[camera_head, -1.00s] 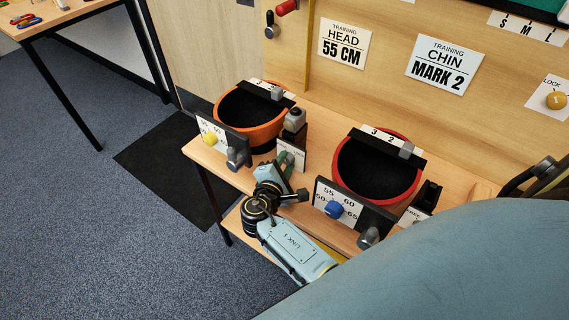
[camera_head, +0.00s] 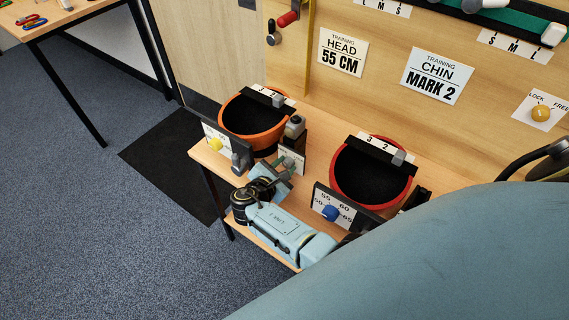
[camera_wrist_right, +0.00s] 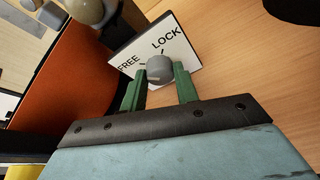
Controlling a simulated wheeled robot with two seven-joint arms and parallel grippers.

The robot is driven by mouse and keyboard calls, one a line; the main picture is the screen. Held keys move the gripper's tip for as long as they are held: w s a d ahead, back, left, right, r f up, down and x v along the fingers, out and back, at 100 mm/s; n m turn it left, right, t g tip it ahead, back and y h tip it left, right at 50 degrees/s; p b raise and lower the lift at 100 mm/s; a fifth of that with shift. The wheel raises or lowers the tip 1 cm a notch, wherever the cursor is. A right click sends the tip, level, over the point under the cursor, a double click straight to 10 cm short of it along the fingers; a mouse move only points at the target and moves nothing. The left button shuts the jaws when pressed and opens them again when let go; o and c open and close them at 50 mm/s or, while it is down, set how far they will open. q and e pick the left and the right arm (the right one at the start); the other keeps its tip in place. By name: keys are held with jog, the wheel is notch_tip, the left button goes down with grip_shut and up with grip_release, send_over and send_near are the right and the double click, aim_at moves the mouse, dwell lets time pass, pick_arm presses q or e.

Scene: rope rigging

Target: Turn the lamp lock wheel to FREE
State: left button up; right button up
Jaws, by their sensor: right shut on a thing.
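The lamp lock wheel (camera_wrist_right: 159,68) is a small grey knob on a white card (camera_wrist_right: 178,48) marked FREE and LOCK in the right wrist view. In the head view the card (camera_head: 293,157) stands beside the orange helmet. My right gripper (camera_wrist_right: 159,76) has its two green fingers on either side of the knob and is shut on it. In the head view this gripper (camera_head: 287,165) is small and partly hides the knob. I cannot clearly tell which word the knob's mark points to. My left gripper is not in view.
The orange helmet (camera_head: 246,134) and the red helmet (camera_head: 361,204) stand on the wooden bench. A yellow knob (camera_head: 541,112) sits on another LOCK/FREE card on the wall. A grey lamp body (camera_head: 294,128) stands close above the gripper. Open floor lies to the left.

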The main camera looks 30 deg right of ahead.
jog(key=shift+a+n, duration=0.1)
jog(key=shift+n, duration=0.3)
jog(key=o, duration=1)
jog(key=p+v, duration=0.1)
jog(key=v, duration=1.2)
jog(key=shift+a+r+p, duration=0.1)
jog(key=shift+a+p, duration=0.1)
jog(key=shift+p, duration=0.15)
jog(key=shift+w, duration=0.1)
